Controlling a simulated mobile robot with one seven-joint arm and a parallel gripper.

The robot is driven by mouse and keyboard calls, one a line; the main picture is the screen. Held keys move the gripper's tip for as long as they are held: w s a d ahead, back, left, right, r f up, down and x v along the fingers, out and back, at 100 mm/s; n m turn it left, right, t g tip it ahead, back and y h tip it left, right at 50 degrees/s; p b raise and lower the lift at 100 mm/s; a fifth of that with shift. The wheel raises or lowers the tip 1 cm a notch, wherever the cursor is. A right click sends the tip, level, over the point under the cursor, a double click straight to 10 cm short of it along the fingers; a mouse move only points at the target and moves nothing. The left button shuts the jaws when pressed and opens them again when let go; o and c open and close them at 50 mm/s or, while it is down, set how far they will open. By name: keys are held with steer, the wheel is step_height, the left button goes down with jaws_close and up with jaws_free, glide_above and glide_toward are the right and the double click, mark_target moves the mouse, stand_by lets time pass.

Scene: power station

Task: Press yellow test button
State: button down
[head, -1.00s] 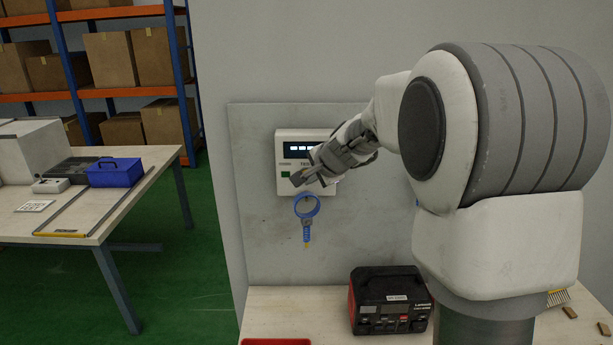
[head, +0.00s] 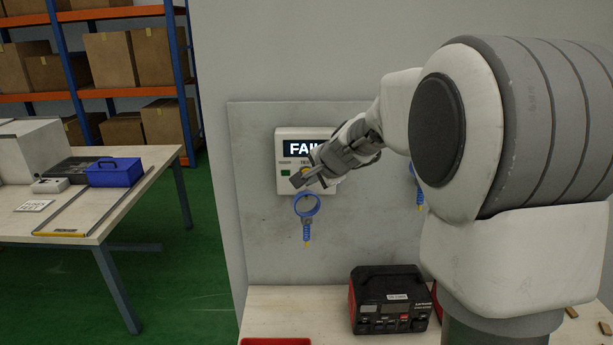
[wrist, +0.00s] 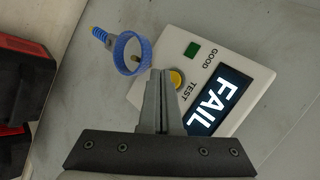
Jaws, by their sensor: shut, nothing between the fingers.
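A white tester box (head: 284,160) is mounted on a grey wall panel. Its dark display (head: 297,149) reads "FAIL", and it also shows in the wrist view (wrist: 215,102). The round yellow test button (wrist: 177,79) is partly covered by my gripper's fingertips in the wrist view. My gripper (wrist: 160,74) is shut and empty, with its tips at the button's edge; I cannot tell whether they touch it. In the head view my gripper (head: 299,179) is in front of the box's lower part.
A blue ring strap (head: 306,206) hangs just below the box, close to my gripper. A black and red power unit (head: 390,300) stands on the bench below. A table with a blue toolbox (head: 114,173) and shelves with cartons are at left.

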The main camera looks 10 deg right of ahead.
steer(key=shift+s, duration=0.1)
steer(key=s, duration=0.2)
steer(key=s+a+b, duration=0.1)
steer(key=s, duration=0.1)
steer(key=shift+s, duration=0.35)
stand_by(0.6)
steer(key=s+a+r+n+g, duration=0.25)
steer(key=s+n, duration=0.45)
steer(key=s, duration=0.7)
steer(key=s+d+f+n+h, duration=0.1)
steer(key=s+f+n, duration=0.1)
steer(key=s, duration=0.6)
steer(key=s+d+f+n+g+h, duration=0.1)
steer(key=s+n, duration=0.3)
steer(key=s, duration=0.5)
steer(key=shift+f, duration=0.6)
